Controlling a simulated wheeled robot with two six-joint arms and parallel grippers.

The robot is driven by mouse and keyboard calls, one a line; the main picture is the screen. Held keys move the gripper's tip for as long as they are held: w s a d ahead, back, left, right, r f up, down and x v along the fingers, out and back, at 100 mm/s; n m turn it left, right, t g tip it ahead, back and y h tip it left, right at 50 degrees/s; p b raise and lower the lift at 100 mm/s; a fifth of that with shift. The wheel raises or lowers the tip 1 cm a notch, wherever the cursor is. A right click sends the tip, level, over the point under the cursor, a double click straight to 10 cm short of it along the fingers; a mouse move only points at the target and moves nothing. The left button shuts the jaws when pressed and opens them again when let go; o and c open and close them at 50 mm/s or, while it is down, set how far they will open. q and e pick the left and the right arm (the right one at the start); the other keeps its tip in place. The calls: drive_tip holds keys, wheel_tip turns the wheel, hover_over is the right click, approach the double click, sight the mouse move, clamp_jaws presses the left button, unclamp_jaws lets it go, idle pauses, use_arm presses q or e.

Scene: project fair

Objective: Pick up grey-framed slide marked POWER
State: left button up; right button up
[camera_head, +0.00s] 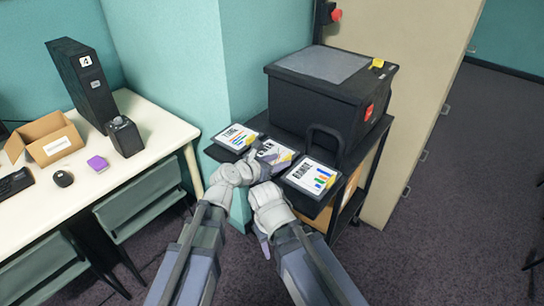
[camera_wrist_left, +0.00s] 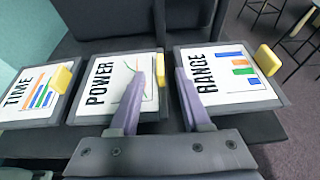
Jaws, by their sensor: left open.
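The grey-framed slide marked POWER (camera_head: 271,148) lies between two similar slides on the dark cart top. In the left wrist view the POWER slide (camera_wrist_left: 98,84) shows its label, a line graph and a yellow tab (camera_wrist_left: 160,61) at its right edge. My left gripper (camera_head: 272,164) is over this slide and partly hides it in the head view. In the wrist view the left gripper (camera_wrist_left: 160,76) is open, with one finger over the slide's right part and the other over the RANGE slide's left edge. The tab shows between the fingers. My right gripper's jaws are not clear.
The TIME slide (camera_head: 236,137) is left of POWER and the RANGE slide (camera_head: 311,175) is right. A large black case (camera_head: 315,100) stands behind them on the cart. A white desk (camera_head: 160,132) with a box and a computer is at left.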

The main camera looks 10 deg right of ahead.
sight(285, 157)
use_arm(q)
drive_tip(key=x, duration=0.2)
drive_tip(key=b+x, duration=0.1)
drive_tip(key=x, duration=0.2)
drive_tip(key=shift+r, duration=0.25)
drive_tip(key=shift+c, duration=0.3)
clamp_jaws()
idle(0.7)
